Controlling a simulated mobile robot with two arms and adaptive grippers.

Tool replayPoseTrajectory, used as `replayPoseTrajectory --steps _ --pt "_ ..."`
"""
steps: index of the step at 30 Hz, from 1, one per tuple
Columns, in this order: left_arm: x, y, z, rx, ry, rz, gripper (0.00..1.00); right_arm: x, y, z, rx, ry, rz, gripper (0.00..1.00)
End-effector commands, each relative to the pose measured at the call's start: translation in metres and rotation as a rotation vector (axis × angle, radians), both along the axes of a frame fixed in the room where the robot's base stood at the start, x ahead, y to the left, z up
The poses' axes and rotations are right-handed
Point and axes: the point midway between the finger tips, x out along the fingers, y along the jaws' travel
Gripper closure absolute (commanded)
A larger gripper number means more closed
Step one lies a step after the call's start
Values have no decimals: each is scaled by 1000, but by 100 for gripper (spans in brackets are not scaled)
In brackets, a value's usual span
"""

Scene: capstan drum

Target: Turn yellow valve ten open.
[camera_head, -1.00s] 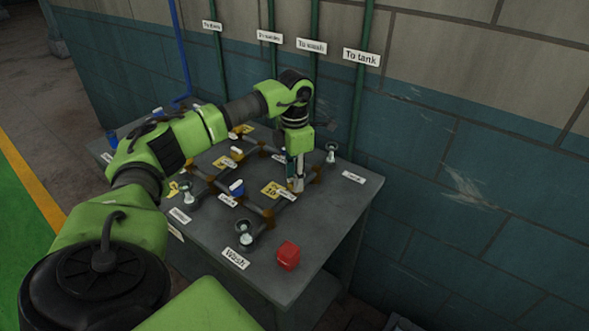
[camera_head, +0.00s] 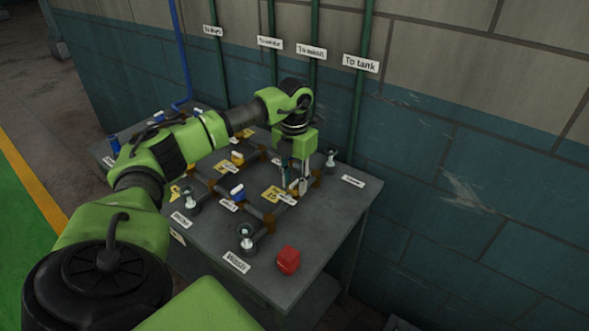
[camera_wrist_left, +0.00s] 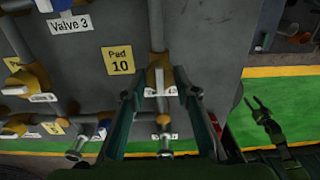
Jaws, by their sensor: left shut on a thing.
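In the head view, my left gripper (camera_head: 293,188) points down at the pipes beside the yellow "10" tag (camera_head: 272,194). It mostly hides the valve there. My right gripper (camera_wrist_left: 260,104) shows in the left wrist view, off to the right, its two dark fingers apart and empty.
The grey table (camera_head: 330,235) carries a pipe grid with a blue valve (camera_head: 238,193), another yellow valve (camera_head: 237,158) and several metal pipe ends. A red box (camera_head: 288,261) sits at the front right corner. The wall with vertical pipes (camera_head: 360,100) is close behind.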

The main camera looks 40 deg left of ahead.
Motion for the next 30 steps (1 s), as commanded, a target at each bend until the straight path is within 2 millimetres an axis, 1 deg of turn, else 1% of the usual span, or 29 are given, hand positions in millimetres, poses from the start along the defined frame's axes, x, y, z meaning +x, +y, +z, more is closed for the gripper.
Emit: replayPoseTrajectory --steps 11,12,13,14,22,25,28,30 --pt "0 0 -1 0 1 6 93 0 0 0 0 0 0 56" --pt "0 0 -1 0 1 6 64 0 0 0 0 0 0 56" --pt "0 0 -1 0 1 6 56 0 0 0 0 0 0 56" --pt "0 0 -1 0 1 5 55 0 0 0 0 0 0 56" --pt "0 0 0 0 1 4 55 0 1 0 1 0 0 56" --pt "0 0 3 0 0 4 55 -1 2 0 2 0 0 56" --pt "1 0 14 -1 -4 4 55 -1 2 0 2 0 0 56" --pt "1 0 26 0 -4 4 55 -1 2 0 2 0 0 56"
